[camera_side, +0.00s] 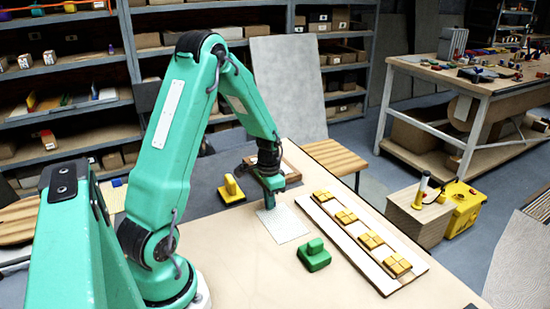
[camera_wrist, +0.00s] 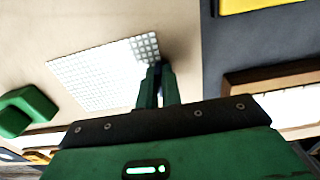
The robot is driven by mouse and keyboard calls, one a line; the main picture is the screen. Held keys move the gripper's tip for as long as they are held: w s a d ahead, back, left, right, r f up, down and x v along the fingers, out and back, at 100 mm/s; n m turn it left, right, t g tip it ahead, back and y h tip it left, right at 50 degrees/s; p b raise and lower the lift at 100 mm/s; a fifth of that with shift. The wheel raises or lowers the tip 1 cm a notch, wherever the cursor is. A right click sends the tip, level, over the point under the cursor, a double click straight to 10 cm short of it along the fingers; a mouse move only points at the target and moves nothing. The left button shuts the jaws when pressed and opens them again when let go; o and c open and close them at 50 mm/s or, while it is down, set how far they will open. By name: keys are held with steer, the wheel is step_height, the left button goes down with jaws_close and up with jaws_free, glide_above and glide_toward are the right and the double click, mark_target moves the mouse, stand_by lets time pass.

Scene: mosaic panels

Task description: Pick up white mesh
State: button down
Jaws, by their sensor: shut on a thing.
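The white mesh (camera_side: 284,226) is a flat square sheet with a fine grid, at the middle of the table in the side view. It also shows in the wrist view (camera_wrist: 100,75), with one edge at my fingertips. My gripper (camera_side: 271,200) points down at the mesh's far edge. In the wrist view my gripper (camera_wrist: 156,72) has its two green fingers close together, shut on that edge. The fingers hide the gripped part. Whether the mesh is clear of the table cannot be told.
A green handled block (camera_side: 314,256) stands in front of the mesh. A white board with several yellow tiles (camera_side: 371,237) lies to the right. A yellow handled tool (camera_side: 231,188) stands to the left. A wood-framed tray (camera_wrist: 290,85) is near my gripper. Bare table lies in front.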

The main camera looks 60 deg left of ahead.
steer(key=shift+r, duration=0.15)
steer(key=shift+r, duration=0.45)
step_height(320, 180, up, 3)
steer(key=d+r, duration=0.6)
steer(key=d, duration=0.5)
steer(key=shift+d+r, duration=0.35)
steer(key=shift+r, duration=0.05)
steer(key=shift+a, duration=0.1)
